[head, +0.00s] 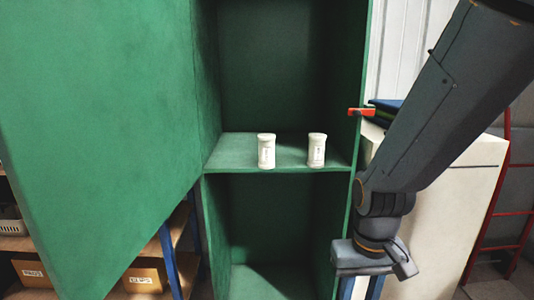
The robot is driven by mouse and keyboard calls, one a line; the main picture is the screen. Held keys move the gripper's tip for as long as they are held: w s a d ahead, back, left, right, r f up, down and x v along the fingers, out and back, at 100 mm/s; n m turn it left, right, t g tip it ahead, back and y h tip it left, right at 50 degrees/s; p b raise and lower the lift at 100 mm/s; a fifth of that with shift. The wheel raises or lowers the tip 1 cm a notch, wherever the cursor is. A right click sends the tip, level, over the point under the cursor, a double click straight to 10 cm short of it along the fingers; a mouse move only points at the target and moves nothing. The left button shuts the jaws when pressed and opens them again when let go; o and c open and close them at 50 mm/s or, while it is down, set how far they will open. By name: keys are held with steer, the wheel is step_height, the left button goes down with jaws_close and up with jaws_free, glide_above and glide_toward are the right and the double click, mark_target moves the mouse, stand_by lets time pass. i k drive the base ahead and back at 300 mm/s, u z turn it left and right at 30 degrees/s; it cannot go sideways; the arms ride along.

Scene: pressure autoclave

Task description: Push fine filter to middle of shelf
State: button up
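Two white cylindrical filters stand upright on the green cabinet's shelf (235,153) in the head view. The left filter (266,151) is near the front edge, around the middle of the shelf's width. The right filter (316,150) stands apart from it, nearer the right wall. Their labels are too small to read, so I cannot tell which is the fine filter. My gripper (372,268) is outside the cabinet, to the right of and lower than the shelf, touching neither filter. Its fingers are not clear enough to show whether they are open.
The cabinet's green door (95,120) stands open at left. The right side wall (357,80) lies between my gripper and the shelf. A white cabinet (455,190) with stacked items on it stands behind my arm. Cardboard boxes (140,278) sit at lower left. The shelf behind the filters is clear.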

mark_target(266, 141)
steer(key=k, duration=0.5)
steer(key=u, duration=0.65)
steer(key=i, duration=1.6)
steer(key=z, duration=0.1)
